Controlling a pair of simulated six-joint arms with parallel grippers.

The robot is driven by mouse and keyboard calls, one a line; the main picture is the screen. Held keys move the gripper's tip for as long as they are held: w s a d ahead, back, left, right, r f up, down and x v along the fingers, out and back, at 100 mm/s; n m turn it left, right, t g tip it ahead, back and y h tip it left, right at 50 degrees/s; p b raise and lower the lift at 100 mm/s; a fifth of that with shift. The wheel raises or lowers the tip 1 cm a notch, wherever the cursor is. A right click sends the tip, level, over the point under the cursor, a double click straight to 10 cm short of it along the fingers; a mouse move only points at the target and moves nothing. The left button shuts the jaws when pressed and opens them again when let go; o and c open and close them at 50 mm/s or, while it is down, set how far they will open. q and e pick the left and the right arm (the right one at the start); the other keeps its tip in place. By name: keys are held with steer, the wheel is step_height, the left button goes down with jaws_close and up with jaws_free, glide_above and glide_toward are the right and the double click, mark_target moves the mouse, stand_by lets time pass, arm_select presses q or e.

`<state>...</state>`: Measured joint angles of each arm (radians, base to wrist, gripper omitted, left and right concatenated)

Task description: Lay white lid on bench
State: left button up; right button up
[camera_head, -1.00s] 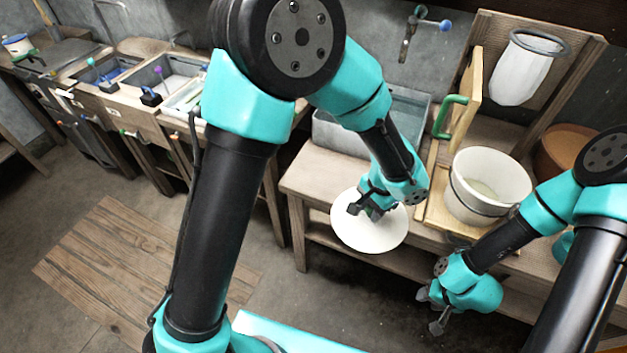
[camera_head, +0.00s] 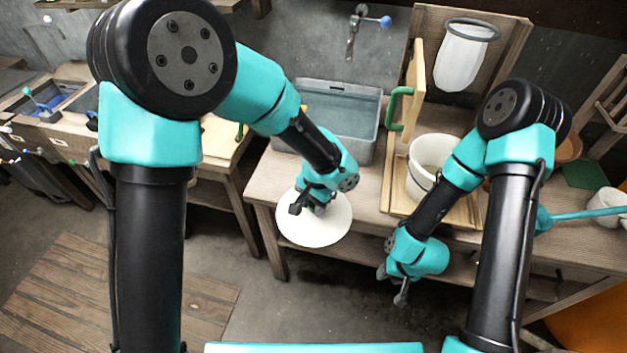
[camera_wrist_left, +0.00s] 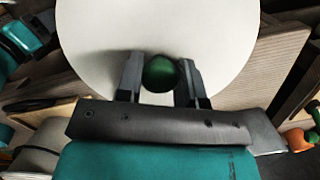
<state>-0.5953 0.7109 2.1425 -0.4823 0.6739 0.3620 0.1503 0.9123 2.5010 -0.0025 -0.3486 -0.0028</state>
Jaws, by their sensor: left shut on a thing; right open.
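The white lid (camera_head: 320,229) is a round disc at the front left edge of the wooden bench (camera_head: 262,190), partly out past that edge. In the left wrist view the lid (camera_wrist_left: 150,30) fills the top middle, with a green knob (camera_wrist_left: 160,74) between the fingers. My left gripper (camera_head: 308,207) is shut on this knob; it also shows in the left wrist view (camera_wrist_left: 160,82). I cannot tell whether the lid touches the bench top. My right gripper (camera_head: 392,287) is open and empty, in front of the bench and below its top.
A grey basin (camera_head: 345,120) stands at the back of the bench. A white pot (camera_head: 432,150) stands on a wooden board beside an upright panel with a green handle (camera_head: 398,105). A white cloth bag (camera_head: 464,60) hangs from a ring. White cups (camera_head: 606,203) stand far right.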

arm_select(q)
steer(key=w, duration=0.5)
steer(key=w+f, duration=0.1)
steer(key=w, duration=0.9)
steer(key=shift+f, duration=0.25)
steer(key=shift+w, duration=0.15)
steer(key=shift+w+f, duration=0.15)
steer(key=shift+f, duration=1.6)
steer(key=shift+f, duration=0.2)
steer(key=o, duration=0.9)
steer(key=shift+o, duration=0.2)
steer(key=shift+r, duration=0.15)
